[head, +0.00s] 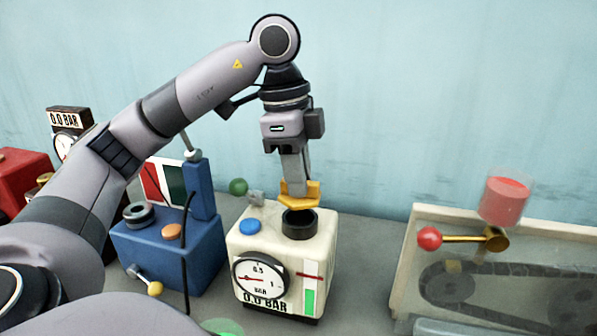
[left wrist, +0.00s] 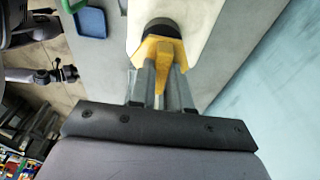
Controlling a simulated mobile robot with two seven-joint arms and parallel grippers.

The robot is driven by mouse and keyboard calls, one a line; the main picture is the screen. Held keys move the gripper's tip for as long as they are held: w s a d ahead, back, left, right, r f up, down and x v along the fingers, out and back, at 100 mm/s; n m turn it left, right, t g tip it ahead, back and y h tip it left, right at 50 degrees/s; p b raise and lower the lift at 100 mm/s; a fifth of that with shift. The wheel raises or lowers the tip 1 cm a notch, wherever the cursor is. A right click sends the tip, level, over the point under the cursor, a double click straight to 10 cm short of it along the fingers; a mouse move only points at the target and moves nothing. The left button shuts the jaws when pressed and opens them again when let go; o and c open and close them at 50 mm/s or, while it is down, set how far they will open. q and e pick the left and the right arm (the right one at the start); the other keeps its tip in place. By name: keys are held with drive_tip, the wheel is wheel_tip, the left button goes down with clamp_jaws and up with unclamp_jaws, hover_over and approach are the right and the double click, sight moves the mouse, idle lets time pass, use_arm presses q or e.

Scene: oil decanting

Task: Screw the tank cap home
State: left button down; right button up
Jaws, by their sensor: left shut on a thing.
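The cream tank (head: 262,232) stands upright on the grey table, with a black round neck (head: 300,228) on its top right. My left gripper (head: 297,182) points down over this neck and is shut on a yellow piece (head: 299,201), which looks like the tank cap. The yellow piece sits right at or just above the black rim; I cannot tell whether they touch. In the left wrist view, the yellow piece (left wrist: 160,53) lies between and beyond the grey fingers, partly covering the black neck (left wrist: 162,25). My right gripper is not in view.
The tank carries a blue cap (head: 250,227) and a gauge (head: 258,278). A blue unit (head: 170,255) stands close on its left. On the right is a framed belt case (head: 405,270) with a red-knobbed lever (head: 430,238). Bare table lies between tank and case.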

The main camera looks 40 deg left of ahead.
use_arm(q)
drive_tip(key=shift+f+b, duration=0.95)
drive_tip(key=shift+f, duration=0.6)
idle(0.4)
